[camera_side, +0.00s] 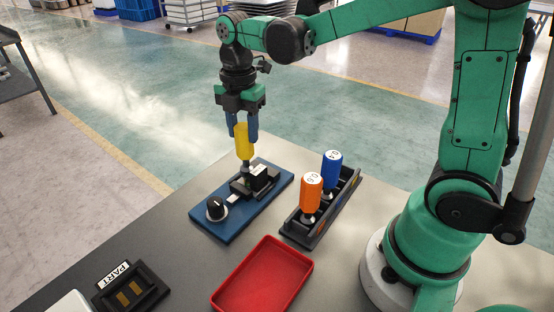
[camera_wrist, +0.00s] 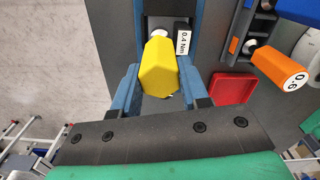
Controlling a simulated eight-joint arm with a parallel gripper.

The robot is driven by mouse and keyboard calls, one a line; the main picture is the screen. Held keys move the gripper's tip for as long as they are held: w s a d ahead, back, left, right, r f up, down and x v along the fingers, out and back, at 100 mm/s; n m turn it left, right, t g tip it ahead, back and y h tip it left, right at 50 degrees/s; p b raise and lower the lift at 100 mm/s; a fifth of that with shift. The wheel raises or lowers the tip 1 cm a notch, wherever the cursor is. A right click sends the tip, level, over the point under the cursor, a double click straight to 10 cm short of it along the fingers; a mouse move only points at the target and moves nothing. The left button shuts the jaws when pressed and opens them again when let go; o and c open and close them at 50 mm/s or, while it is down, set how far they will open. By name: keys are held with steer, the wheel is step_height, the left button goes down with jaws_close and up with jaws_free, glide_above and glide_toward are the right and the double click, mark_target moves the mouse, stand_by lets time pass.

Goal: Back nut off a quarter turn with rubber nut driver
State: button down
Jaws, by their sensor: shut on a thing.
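My gripper (camera_side: 242,126) is shut on a yellow-handled nut driver (camera_side: 243,142), with blue fingers on either side of the handle. The driver stands upright over the black fixture on a blue base plate (camera_side: 225,226). Its lower tip is at the fixture; the nut itself is hidden. In the wrist view, the yellow handle (camera_wrist: 159,66) lies between my fingers (camera_wrist: 160,88), beside a label reading 0.4 Nm (camera_wrist: 184,43). A black knob (camera_side: 215,208) sits on the plate's near-left end.
A black rack (camera_side: 332,208) right of the plate holds an orange driver (camera_side: 311,190) and a blue driver (camera_side: 332,168). A red tray (camera_side: 262,280) lies in front. A black holder marked PART (camera_side: 130,289) is at the front left. Bare grey table lies between them.

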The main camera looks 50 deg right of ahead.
steer(key=shift+f, duration=0.7)
stand_by(0.4)
steer(key=n, duration=0.9)
stand_by(0.3)
steer(key=shift+r, duration=0.1)
steer(key=shift+r, duration=2.45)
